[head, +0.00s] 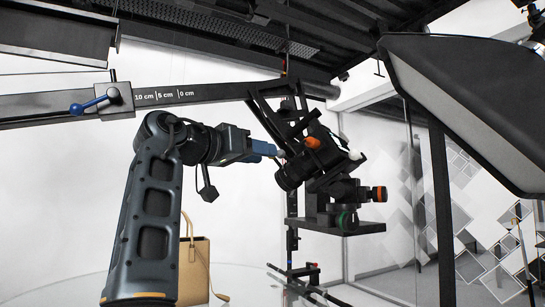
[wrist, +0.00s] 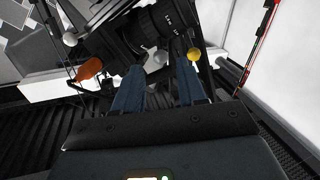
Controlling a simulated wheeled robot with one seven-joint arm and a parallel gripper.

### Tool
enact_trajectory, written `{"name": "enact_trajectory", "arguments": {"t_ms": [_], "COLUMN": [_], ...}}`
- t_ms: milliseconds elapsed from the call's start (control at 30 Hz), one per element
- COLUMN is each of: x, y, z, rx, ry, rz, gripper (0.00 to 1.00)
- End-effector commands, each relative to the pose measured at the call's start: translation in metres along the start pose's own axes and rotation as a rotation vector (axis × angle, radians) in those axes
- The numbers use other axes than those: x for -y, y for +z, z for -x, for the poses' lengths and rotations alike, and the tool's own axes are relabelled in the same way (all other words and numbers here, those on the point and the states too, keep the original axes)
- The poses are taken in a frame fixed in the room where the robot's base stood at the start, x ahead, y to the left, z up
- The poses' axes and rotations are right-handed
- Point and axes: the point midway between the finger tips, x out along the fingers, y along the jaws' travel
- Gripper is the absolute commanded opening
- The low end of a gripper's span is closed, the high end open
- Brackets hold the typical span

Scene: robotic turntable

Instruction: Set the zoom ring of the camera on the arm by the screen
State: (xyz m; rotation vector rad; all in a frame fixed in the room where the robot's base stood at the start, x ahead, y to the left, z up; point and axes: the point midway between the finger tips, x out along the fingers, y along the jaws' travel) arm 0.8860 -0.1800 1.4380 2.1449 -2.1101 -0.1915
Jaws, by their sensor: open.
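The black camera (head: 322,150) is mounted tilted on the rig at the end of the overhead arm (head: 225,90). Its lens (head: 290,174) points down and left. In the wrist view the lens (wrist: 160,24) carries white markings; I cannot tell which band is the zoom ring. My gripper (head: 277,150) is just left of the camera, close to the lens. In the wrist view its two blue fingers (wrist: 158,76) are apart with a gap between them, and the lens lies beyond their tips. Nothing is clearly held, and I cannot tell whether a finger touches the rig.
An orange knob (wrist: 90,67), a yellow ball (wrist: 194,54) and white balls (wrist: 69,39) sit around the lens. Below the camera is a bracket (head: 345,226) with rings. A blue-handled clamp (head: 95,104) sits on the overhead arm. A softbox (head: 470,110) hangs right; a tan bag (head: 194,270) stands below.

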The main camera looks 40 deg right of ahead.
Motion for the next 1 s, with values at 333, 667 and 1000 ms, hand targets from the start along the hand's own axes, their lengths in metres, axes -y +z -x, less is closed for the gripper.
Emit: {"name": "enact_trajectory", "arguments": {"t_ms": [333,667,1000], "x": [0.000,0.001,0.001], "y": [-0.001,0.000,0.000], "z": [-0.050,-0.059,-0.059], "rx": [-0.001,-0.002,-0.002], "ry": [-0.001,-0.003,-0.003], "rz": [0.001,0.001,0.001], "gripper": [0.41,0.41,0.17]}}
